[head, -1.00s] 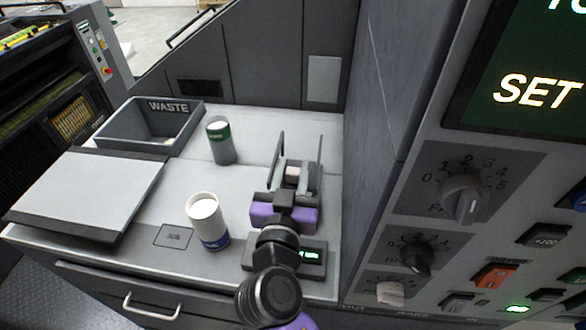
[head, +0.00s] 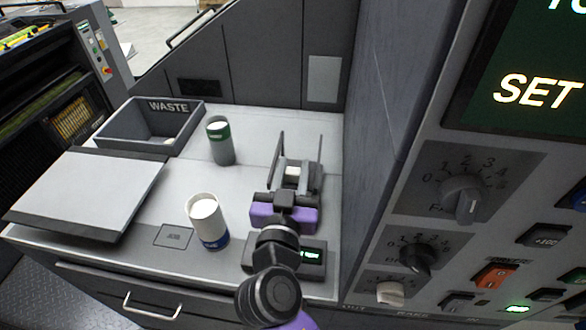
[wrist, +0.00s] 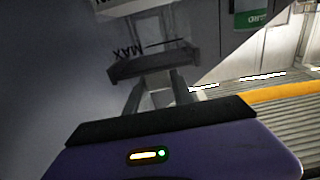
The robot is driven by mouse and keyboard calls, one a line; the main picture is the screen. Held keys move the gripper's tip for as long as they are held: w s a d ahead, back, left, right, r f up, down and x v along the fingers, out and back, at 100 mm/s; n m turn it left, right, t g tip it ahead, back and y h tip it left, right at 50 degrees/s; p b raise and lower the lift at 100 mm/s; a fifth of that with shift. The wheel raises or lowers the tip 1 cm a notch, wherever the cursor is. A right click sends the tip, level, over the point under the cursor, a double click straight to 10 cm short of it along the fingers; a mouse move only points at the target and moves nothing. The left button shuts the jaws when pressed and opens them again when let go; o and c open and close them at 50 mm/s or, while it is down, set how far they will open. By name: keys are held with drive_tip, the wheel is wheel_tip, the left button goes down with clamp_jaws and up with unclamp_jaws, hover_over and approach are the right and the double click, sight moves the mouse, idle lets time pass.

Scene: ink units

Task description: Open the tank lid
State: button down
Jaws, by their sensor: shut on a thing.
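In the wrist view the two fingers run up to this bar. A small white patch shows between the fingers. The gripper hides most of what it holds, so I cannot tell how far the lid is raised.
A white cup with a blue base (head: 208,222) and a grey cup with a green band (head: 220,142) stand left of my gripper. A waste bin (head: 188,128) and a flat grey panel (head: 85,190) lie farther left. A tall wall and control panel (head: 440,190) close off the right.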

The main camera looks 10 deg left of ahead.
sight(292, 175)
drive_tip(key=shift+w, duration=0.1)
idle(0.3)
drive_tip(key=w+b, duration=0.2)
drive_tip(key=w, duration=0.1)
drive_tip(key=shift+f, duration=0.2)
drive_tip(key=shift+w+r, duration=0.1)
drive_tip(key=shift+w, duration=0.25)
drive_tip(key=c, duration=1.1)
unclamp_jaws()
drive_tip(key=shift+r, duration=0.1)
drive_tip(key=s+b, duration=0.1)
drive_tip(key=s, duration=0.5)
drive_tip(key=shift+s+a+b, duration=0.1)
drive_tip(key=shift+s+b, duration=0.2)
drive_tip(key=shift+b, duration=0.1)
drive_tip(key=shift+s, duration=0.65)
